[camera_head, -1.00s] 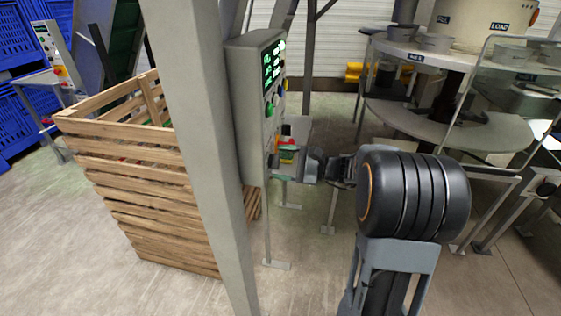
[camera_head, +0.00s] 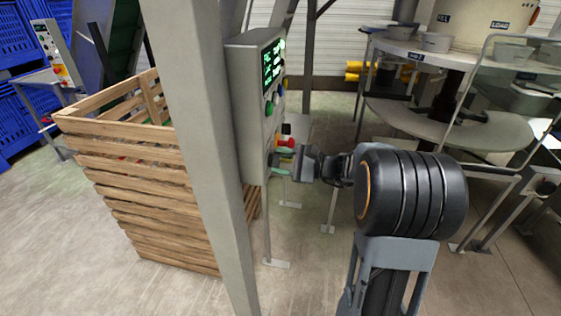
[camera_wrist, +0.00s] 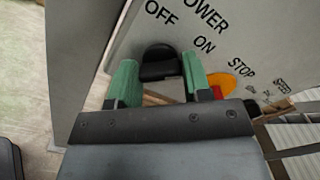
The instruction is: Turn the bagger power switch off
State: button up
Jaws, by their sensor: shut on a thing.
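The bagger control box (camera_head: 254,110) is a grey upright panel with a green-lit screen and several buttons on its right-hand face. My gripper (camera_head: 279,162) reaches it from the right, low on that face. In the wrist view, the black power switch (camera_wrist: 160,64) sits under the word POWER, with OFF and ON labels above it. The green fingers of my gripper (camera_wrist: 160,82) are on either side of the switch and shut on it. The wrist picture is tilted, and I cannot tell which label the switch points to.
A red button on yellow (camera_head: 287,141) is close above my gripper; its orange-yellow part (camera_wrist: 241,68) shows beside the right finger. A grey post (camera_head: 205,150) and a slatted wooden crate (camera_head: 150,180) stand left. A round bowl machine (camera_head: 450,120) stands right.

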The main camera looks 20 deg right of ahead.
jog(key=n+b, duration=0.6)
jog(key=b, duration=0.3)
jog(key=n+b, duration=0.6)
jog(key=b, duration=0.3)
jog(key=n+b, duration=0.5)
jog(key=b, duration=0.4)
jog(key=shift+f+n, duration=0.25)
jog(key=shift+n, duration=0.15)
jog(key=shift+r+b, duration=0.1)
jog(key=shift+b, duration=0.2)
jog(key=o, duration=0.9)
jog(key=p+v, duration=0.2)
jog(key=v, duration=1.1)
jog(key=shift+s+d, duration=0.2)
jog(key=shift+d, duration=0.1)
